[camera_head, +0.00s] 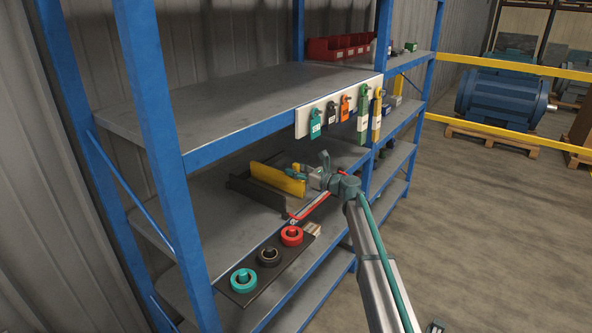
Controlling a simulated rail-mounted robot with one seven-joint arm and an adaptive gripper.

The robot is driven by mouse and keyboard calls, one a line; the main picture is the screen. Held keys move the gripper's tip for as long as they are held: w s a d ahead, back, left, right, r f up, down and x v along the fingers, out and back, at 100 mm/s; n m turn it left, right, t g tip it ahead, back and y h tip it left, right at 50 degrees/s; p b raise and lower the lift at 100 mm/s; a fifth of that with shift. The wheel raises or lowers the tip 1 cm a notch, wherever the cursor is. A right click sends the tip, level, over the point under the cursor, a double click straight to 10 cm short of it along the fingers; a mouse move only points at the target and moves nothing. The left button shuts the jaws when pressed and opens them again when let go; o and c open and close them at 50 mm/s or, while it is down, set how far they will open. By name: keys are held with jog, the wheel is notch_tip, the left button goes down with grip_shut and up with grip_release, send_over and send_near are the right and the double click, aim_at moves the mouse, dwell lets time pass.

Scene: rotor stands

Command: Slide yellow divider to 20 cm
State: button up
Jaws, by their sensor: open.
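My gripper (308,172) is open at the divider's right end. One finger looks close to the divider, but I cannot tell whether it touches. My wrist and arm come in from the lower right and hide part of the shelf's front edge. A pale strip with a red edge (311,207) lies along the shelf front below the gripper; any scale marks are too small to read.
Colored tags hang on a white board (303,122) above my gripper. Blue rack posts (171,150) stand left and right. Red bins (340,46) sit behind.

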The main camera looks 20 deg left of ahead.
grip_shut()
jog(key=shift+w, duration=0.1)
dwell(0.3)
jog(key=w+d, duration=0.2)
jog(key=w, duration=0.7)
jog(key=shift+w+d, duration=0.25)
grip_release()
jog(key=shift+d, duration=0.1)
